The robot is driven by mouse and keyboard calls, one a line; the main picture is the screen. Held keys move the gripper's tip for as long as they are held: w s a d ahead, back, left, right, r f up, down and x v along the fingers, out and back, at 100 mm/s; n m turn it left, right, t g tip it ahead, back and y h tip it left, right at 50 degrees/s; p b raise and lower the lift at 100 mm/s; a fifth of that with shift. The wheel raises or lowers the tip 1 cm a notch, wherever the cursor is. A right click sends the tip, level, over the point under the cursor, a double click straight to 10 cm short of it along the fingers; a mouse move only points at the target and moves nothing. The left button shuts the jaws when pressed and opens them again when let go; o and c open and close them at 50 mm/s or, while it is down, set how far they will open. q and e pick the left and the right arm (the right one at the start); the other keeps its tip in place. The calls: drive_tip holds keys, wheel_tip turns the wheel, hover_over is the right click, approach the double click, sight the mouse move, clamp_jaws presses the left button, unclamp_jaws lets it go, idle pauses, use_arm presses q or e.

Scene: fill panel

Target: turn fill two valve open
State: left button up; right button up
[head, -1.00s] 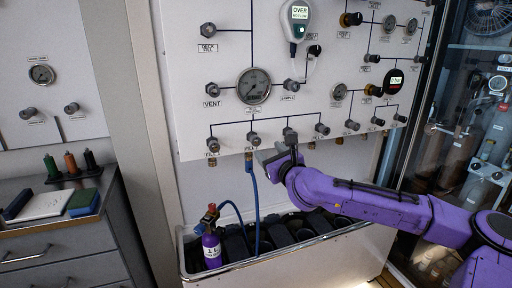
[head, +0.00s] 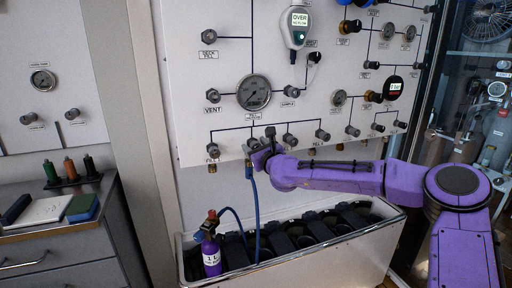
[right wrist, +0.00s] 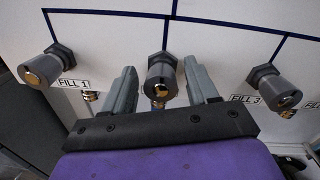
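The fill two valve (right wrist: 161,78) is a grey knob with a brass-coloured end, in the middle of the right wrist view. In the head view the valve (head: 253,143) is in the bottom row of the panel and partly hidden by my gripper. My right gripper (right wrist: 161,90) is open, with one grey finger on each side of the knob. A gap shows between each finger and the knob, so I see no grip on it. The right gripper also shows at the panel in the head view (head: 264,144). My left gripper is in neither view.
The fill 1 valve (right wrist: 45,65) and fill 3 valve (right wrist: 272,88) flank the fingers. A blue hose (head: 256,205) hangs below fill two. A purple bottle (head: 210,252) stands in the trough (head: 330,258) below. A pressure gauge (head: 254,92) is above.

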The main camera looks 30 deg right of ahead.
drive_tip(key=c, duration=0.9)
